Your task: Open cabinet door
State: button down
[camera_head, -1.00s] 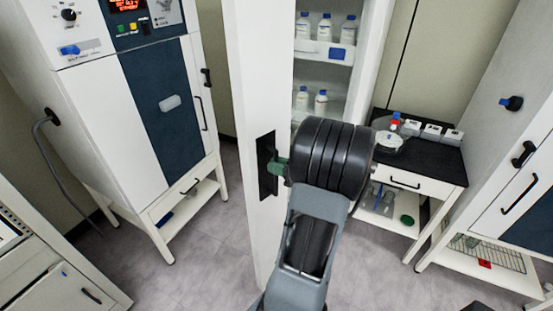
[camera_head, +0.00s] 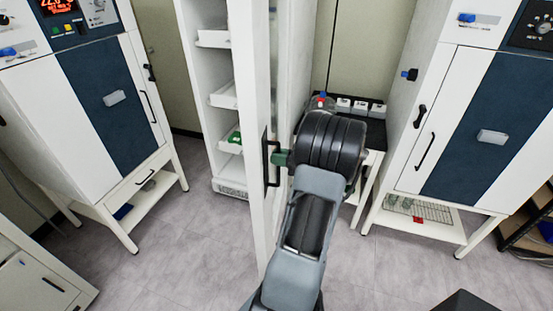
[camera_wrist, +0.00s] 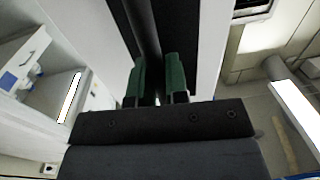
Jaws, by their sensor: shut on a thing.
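The white cabinet (camera_head: 204,62) stands behind its door, and its shelves show to the left of the door's edge. The cabinet door (camera_head: 257,200) is swung out and seen nearly edge-on in the head view. Its dark handle (camera_head: 266,163) is on the face turned toward my arm. My gripper (camera_head: 280,158) is at this handle, its green fingers closed on it. In the wrist view, the two green fingers (camera_wrist: 160,80) lie either side of a dark bar. The exact contact is partly hidden by the gripper body.
A freeze dryer (camera_head: 95,95) stands at left and another (camera_head: 470,120) at right. A small black-topped table (camera_head: 372,128) with boxes and a bottle sits behind my arm. Grey floor (camera_head: 190,255) is clear in front of the cabinet and below the door.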

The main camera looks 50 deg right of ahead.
jog(key=shift+s+d, duration=0.2)
jog(key=shift+s, duration=0.1)
jog(key=c, duration=1.2)
grip_release()
jog(key=shift+o, duration=0.2)
jog(key=b+v, duration=0.3)
jog(key=v, duration=1)
jog(key=shift+s+d, duration=0.2)
jog(key=shift+s, duration=0.15)
jog(key=shift+w, duration=0.1)
